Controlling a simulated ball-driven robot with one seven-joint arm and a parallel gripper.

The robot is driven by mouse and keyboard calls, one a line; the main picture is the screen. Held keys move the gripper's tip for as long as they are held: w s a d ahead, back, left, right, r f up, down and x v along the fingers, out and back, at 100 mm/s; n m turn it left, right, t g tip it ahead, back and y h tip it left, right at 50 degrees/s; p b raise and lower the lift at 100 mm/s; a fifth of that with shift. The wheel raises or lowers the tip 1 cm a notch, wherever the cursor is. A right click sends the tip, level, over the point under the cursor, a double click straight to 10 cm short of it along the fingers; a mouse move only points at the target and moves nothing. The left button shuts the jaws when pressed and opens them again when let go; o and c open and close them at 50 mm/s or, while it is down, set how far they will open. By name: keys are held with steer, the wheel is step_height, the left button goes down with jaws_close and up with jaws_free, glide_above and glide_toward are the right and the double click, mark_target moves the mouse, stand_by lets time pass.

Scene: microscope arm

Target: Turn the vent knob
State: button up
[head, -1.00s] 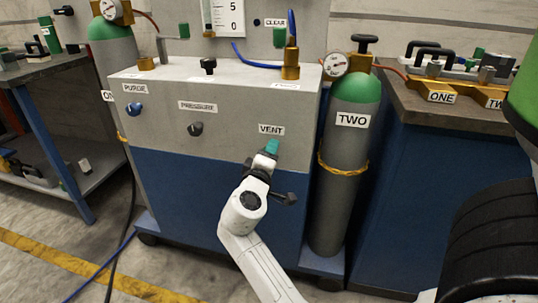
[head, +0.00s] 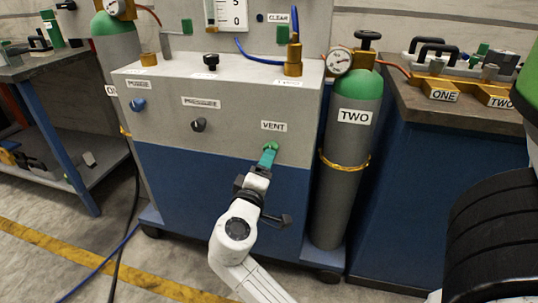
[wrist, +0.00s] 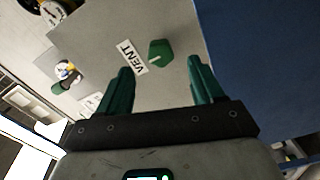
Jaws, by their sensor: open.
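The green vent knob (head: 271,146) is on the grey front panel under the VENT label (head: 273,126). In the wrist view the vent knob (wrist: 160,52) has a pale pointer line and sits just beyond the fingertips, between them in the picture and a little nearer the left one. My gripper (head: 267,158) reaches up to the panel just below the knob in the head view. In the wrist view my gripper (wrist: 159,66) has its two teal fingers wide apart with nothing between them; I see no contact with the knob.
A black pressure knob (head: 199,125) and a blue purge knob (head: 137,105) are to the left on the same panel. A grey cylinder marked TWO (head: 342,185) stands close to the right of the cabinet. A blue workbench (head: 440,200) stands farther right.

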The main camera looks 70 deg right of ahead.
steer(key=shift+s+a, duration=0.1)
steer(key=shift+a, duration=1.3)
step_height(320, 180, down, 10)
steer(key=s+a+y, duration=0.3)
steer(key=y, duration=0.3)
steer(key=s+a+f+n+y, duration=0.1)
steer(key=s+a+f+y, duration=0.3)
steer(key=a+f+y, duration=0.4)
steer(key=s+a+f+n+y, duration=0.1)
steer(key=s+a+f+y, duration=0.2)
steer(key=a+f, duration=0.5)
step_height(320, 180, up, 30)
steer(key=a+p, duration=0.3)
steer(key=p, duration=2.6)
steer(key=shift+s+r+y, duration=0.2)
steer(key=shift+s+y, duration=0.1)
steer(key=shift+y, duration=0.1)
